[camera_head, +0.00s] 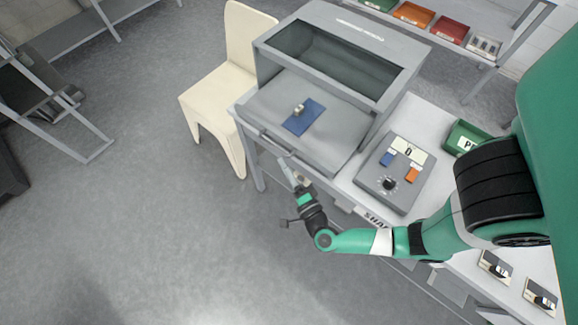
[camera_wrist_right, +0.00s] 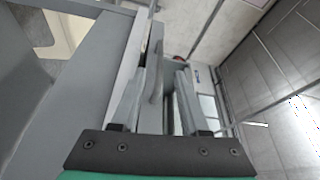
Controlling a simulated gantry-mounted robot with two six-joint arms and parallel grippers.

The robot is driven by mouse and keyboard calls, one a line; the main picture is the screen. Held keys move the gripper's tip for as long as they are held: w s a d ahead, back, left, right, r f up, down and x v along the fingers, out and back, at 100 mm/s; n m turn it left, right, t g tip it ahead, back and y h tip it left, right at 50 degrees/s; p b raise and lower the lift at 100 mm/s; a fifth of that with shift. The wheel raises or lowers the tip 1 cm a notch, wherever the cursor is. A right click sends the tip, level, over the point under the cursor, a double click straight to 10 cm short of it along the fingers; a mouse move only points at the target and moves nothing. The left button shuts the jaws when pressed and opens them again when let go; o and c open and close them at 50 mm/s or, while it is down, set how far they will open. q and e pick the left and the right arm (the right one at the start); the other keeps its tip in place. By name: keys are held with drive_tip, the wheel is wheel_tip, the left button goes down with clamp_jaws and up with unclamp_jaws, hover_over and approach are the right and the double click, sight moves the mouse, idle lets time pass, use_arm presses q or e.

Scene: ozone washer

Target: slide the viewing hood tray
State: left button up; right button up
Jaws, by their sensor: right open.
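The grey viewing hood (camera_head: 408,52) with its dark window stands on the bench. Its grey tray (camera_head: 345,135) extends from the hood's front. A blue pad (camera_head: 303,118) with a small metal part (camera_head: 298,109) lies on the tray. My right gripper (camera_head: 287,168) is at the tray's front edge, near the front handle. In the right wrist view, the open right gripper (camera_wrist_right: 164,75) has a grey bar (camera_wrist_right: 157,70), apparently the tray handle, between its fingers; contact cannot be told. My left gripper is not in view.
A control box (camera_head: 369,181) with a black knob sits right of the hood. A green bin (camera_head: 463,138) is behind it. A cream chair (camera_head: 212,97) stands close left of the bench. Coloured bins (camera_head: 413,14) line the back shelf. The floor in front is clear.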

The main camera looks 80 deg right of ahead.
drive_tip(key=shift+v, duration=1.3)
